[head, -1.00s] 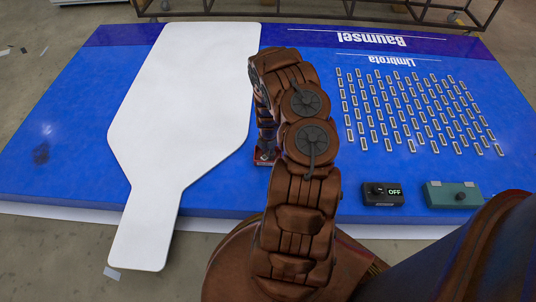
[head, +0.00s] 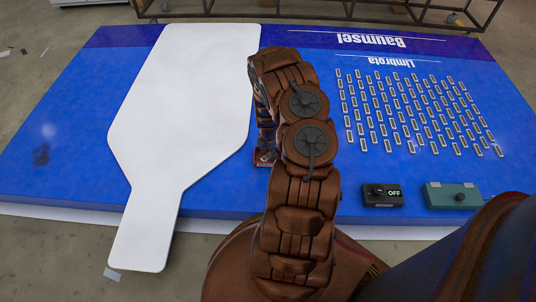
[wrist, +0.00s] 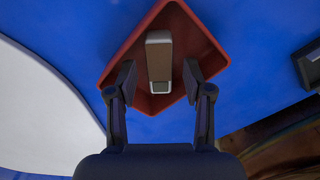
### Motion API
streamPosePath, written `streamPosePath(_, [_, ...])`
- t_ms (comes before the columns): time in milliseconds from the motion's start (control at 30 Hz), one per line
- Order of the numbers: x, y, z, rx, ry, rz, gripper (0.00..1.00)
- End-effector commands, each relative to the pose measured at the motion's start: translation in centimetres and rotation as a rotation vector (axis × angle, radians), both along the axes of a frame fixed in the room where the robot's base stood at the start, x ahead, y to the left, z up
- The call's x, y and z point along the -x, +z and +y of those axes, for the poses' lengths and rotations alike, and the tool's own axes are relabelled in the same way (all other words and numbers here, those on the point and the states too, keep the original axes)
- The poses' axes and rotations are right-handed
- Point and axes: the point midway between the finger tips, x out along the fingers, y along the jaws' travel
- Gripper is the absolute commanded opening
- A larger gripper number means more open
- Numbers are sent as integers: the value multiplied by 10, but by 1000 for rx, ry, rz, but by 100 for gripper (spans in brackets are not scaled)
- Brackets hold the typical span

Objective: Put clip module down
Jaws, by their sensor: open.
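My gripper (wrist: 158,78) is open, with one finger on each side of the module and a visible gap on both sides. The fingertips appear over the tray; their exact height above its floor I cannot tell. In the head view, a bit of the red tray (head: 263,158) shows beside my arm.
The tray is on a blue board (head: 225,190). A large white panel (head: 175,110) lies to its left. Several small modules (head: 412,110) stand in rows at the right. A black box reading OFF (head: 382,195) and a teal box (head: 452,195) sit at the near edge.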

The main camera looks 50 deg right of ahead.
Motion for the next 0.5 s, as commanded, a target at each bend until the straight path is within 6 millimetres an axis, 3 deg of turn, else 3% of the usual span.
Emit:
streamPosePath(300, [-2, 65, 0, 1, 1, -3, 51])
streamPosePath(500, [0, 95, 0, -1, 0, 0, 51])
